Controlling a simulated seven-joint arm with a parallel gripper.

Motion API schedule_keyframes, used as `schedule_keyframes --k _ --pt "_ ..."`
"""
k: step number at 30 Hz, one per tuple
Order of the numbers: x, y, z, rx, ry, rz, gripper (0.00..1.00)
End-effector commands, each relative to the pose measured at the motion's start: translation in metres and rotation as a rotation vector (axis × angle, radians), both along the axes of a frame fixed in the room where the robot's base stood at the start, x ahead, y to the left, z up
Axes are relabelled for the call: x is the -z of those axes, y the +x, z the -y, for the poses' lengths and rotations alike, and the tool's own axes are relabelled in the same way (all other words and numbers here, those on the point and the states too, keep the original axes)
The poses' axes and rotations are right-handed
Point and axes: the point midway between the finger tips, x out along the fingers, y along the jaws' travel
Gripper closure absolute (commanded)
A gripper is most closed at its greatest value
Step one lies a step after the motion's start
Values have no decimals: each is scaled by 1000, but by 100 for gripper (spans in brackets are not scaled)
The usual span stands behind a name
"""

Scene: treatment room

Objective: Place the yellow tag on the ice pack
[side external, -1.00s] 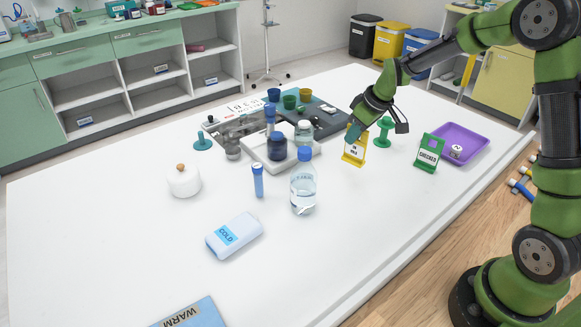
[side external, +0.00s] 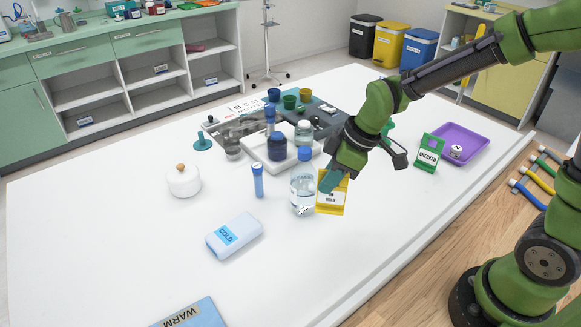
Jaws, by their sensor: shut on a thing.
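The yellow tag (side external: 332,194) has a white label with dark print. My gripper (side external: 331,180) is shut on its upper edge and holds it upright, in front of the right side of a clear bottle in the picture. Whether the tag's lower edge clears the table is hard to tell. The ice pack (side external: 234,237), white with a blue "COLD" label, lies flat on the white table, left of and nearer the camera than the tag. Its top is bare. My gripper is well apart from it.
The clear bottle (side external: 302,193) and a blue-capped tube (side external: 258,181) stand between tag and ice pack side. A white lidded jar (side external: 184,181) is farther left. A blue "WARM" pack (side external: 190,313) lies at the front. A green "CHECKED" tag (side external: 428,152) stands right.

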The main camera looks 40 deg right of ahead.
Motion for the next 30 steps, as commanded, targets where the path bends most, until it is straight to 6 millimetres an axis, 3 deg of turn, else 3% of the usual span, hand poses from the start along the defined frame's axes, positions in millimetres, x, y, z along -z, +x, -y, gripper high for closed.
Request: schedule_keyframes --k 1,3,6,9,13,30 --pt "-3 -5 -25 -85 1 0 100" --pt "-6 -13 -53 -186 1 0 100" --pt "-11 -23 -82 -306 1 0 100" --pt "-16 -31 -100 -394 -1 0 100" --pt "-18 -27 -107 -445 -4 -3 100" --pt "-4 85 -175 -446 -6 -3 100"
